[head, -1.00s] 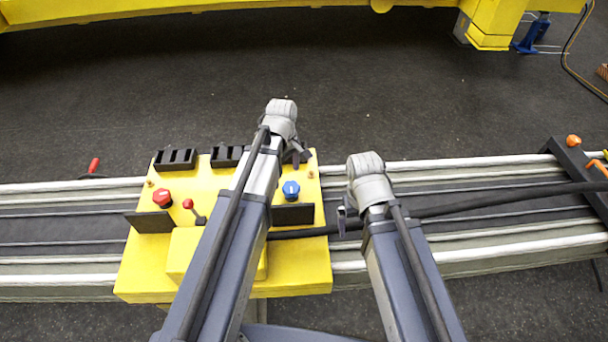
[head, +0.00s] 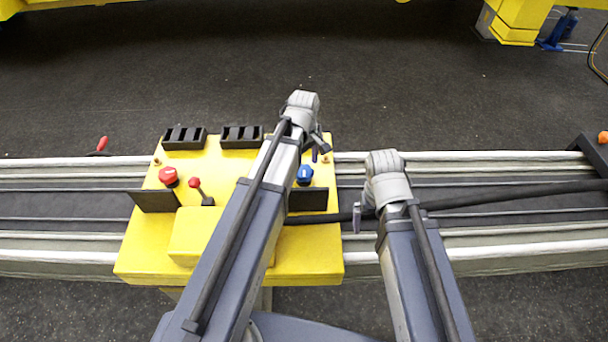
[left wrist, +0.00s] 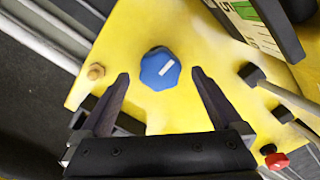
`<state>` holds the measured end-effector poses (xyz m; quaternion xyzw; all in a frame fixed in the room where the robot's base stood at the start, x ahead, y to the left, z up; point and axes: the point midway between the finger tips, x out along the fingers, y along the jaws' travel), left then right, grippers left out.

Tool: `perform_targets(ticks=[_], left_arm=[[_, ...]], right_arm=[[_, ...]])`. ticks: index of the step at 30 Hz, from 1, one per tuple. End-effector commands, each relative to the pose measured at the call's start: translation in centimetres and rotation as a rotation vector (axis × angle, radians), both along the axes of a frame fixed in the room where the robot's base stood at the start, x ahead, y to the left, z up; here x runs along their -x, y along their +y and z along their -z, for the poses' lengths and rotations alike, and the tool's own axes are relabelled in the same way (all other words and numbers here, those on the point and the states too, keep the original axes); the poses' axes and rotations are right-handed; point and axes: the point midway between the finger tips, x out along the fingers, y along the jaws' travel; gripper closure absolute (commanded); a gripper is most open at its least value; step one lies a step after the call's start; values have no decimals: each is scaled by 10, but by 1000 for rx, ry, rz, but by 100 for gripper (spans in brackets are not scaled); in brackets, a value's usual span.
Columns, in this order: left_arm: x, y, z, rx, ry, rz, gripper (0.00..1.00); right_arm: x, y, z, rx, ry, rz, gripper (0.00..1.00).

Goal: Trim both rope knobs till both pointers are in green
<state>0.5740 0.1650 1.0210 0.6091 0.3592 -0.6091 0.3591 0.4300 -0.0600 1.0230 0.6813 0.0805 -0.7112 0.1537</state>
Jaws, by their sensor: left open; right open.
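On the yellow panel (head: 262,262) are a blue knob (head: 305,174) at the right and a red knob (head: 168,176) at the left. My left gripper (head: 318,152) is open just beyond the blue knob in the head view. My right gripper (head: 362,214) is open and empty right of the panel.
A small red-tipped lever (head: 195,184) stands beside the red knob. Black upright plates (head: 155,201) (head: 308,199) flank the panel. A brass bolt (left wrist: 96,71) is left of the blue knob in the wrist view. A black hose (head: 480,202) crosses the rails at right.

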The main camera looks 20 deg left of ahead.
Motion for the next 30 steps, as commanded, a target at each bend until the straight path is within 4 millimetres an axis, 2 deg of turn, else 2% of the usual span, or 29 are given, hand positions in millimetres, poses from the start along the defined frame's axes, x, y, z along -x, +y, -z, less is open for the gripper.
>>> perform_targets(ticks=[1,3,14,30], left_arm=[[0,0,12,0,0,0,0],[0,0,16,0,0,0,0],[0,0,18,0,0,0,0],[0,0,18,0,0,0,61]], right_arm=[[0,0,12,0,0,0,0],[0,0,16,0,0,1,0],[0,0,18,0,0,1,0],[0,0,18,0,0,1,0]])
